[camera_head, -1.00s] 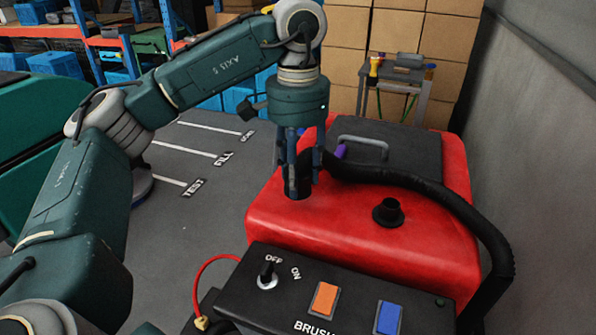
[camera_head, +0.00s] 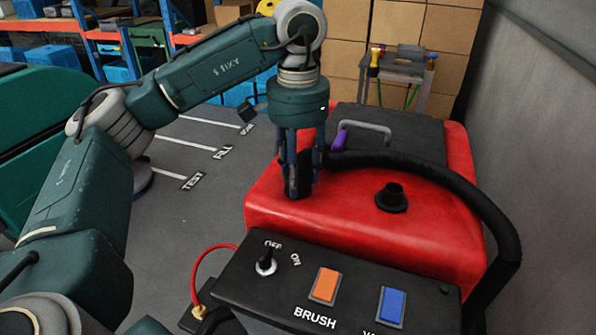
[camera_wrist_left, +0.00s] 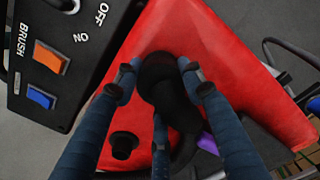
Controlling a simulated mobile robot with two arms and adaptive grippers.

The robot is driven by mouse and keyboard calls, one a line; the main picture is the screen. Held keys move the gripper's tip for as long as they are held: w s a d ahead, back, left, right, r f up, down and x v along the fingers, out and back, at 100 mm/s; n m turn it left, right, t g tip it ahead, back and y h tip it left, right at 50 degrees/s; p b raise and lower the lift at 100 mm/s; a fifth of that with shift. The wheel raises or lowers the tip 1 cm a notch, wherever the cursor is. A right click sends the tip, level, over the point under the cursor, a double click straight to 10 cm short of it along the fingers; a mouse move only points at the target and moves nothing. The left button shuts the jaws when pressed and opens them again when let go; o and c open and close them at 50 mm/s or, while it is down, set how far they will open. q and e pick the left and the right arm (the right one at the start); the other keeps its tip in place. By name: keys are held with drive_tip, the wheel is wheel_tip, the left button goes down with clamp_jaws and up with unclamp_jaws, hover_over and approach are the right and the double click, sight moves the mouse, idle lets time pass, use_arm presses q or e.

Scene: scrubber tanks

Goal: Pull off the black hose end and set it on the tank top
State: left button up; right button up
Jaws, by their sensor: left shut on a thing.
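My left gripper (camera_head: 298,188) points down over the near left part of the red tank top (camera_head: 345,205). Its fingers are shut around the black hose end (camera_wrist_left: 158,75), as the left wrist view shows. The black hose (camera_head: 440,178) runs from the gripper to the right across the tank top and bends down past its right side. The fingers hide the foot of the hose end, so I cannot tell whether it is seated or resting on the red surface. My right gripper is not in view.
A short black port (camera_head: 391,198) stands up from the tank top. Behind the hose is a dark lid (camera_head: 415,138) with a grey handle and a purple piece (camera_head: 341,138). The control panel (camera_head: 345,285) is in front. Bare red surface lies between gripper and port.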

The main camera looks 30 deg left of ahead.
use_arm(q)
drive_tip(key=o, duration=1.8)
drive_tip(key=shift+r+p, duration=2.15)
drive_tip(key=shift+r, duration=0.6)
wheel_tip(320, 180, up, 3)
drive_tip(key=p, duration=0.2)
drive_tip(key=shift+f+p, duration=0.2)
drive_tip(key=shift+p, duration=0.1)
drive_tip(key=shift+f, duration=0.1)
